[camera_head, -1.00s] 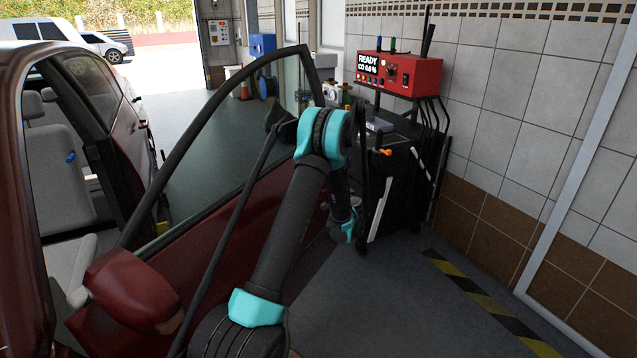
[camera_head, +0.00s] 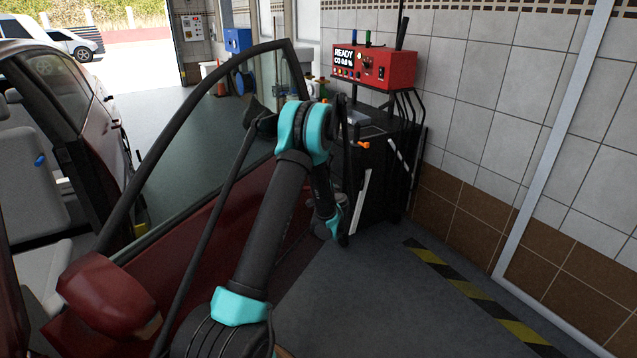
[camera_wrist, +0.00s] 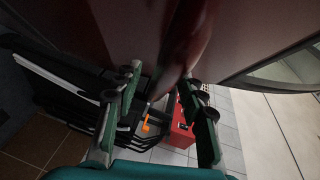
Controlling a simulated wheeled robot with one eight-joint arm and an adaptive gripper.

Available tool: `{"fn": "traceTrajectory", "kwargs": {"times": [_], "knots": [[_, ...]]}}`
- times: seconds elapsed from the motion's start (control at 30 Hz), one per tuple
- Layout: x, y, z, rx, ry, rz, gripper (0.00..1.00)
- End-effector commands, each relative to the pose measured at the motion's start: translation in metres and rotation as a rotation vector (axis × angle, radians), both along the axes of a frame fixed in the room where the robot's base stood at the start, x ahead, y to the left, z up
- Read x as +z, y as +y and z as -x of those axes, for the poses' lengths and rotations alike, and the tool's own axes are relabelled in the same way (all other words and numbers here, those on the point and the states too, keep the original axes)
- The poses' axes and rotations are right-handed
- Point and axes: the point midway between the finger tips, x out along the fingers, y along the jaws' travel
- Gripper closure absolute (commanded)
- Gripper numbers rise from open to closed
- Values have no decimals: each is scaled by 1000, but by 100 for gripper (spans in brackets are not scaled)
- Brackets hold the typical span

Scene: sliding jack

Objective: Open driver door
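The driver door (camera_head: 230,225) of the dark red car stands wide open, with its window frame rising toward the equipment cart. My arm reaches over the near side of the door, and its wrist is beside the door's far end. In the wrist view, the red door panel (camera_wrist: 115,25) fills the top. My gripper (camera_wrist: 163,85) has its two green fingers spread apart. A dark red, rounded part (camera_wrist: 187,50), which looks like the door handle, reaches between the fingertips. I cannot tell whether either finger touches it. The fingers are hidden in the head view.
A black cart (camera_head: 385,165) with a red analyzer (camera_head: 375,67) stands close beyond the door's end. A tiled wall (camera_head: 480,130) is on the right. The grey floor (camera_head: 380,300) between door and wall is clear. The door mirror (camera_head: 105,295) juts out at lower left.

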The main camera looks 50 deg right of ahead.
Motion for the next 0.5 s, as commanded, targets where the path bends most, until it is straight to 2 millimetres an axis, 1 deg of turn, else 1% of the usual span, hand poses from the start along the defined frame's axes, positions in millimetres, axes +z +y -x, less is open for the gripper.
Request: {"fn": "traceTrajectory", "kwargs": {"times": [0.17,0.27,0.5], "knots": [[0,0,1,0,0,0,60],[1,4,6,-2,0,0,60],[6,26,36,-3,0,1,60]]}}
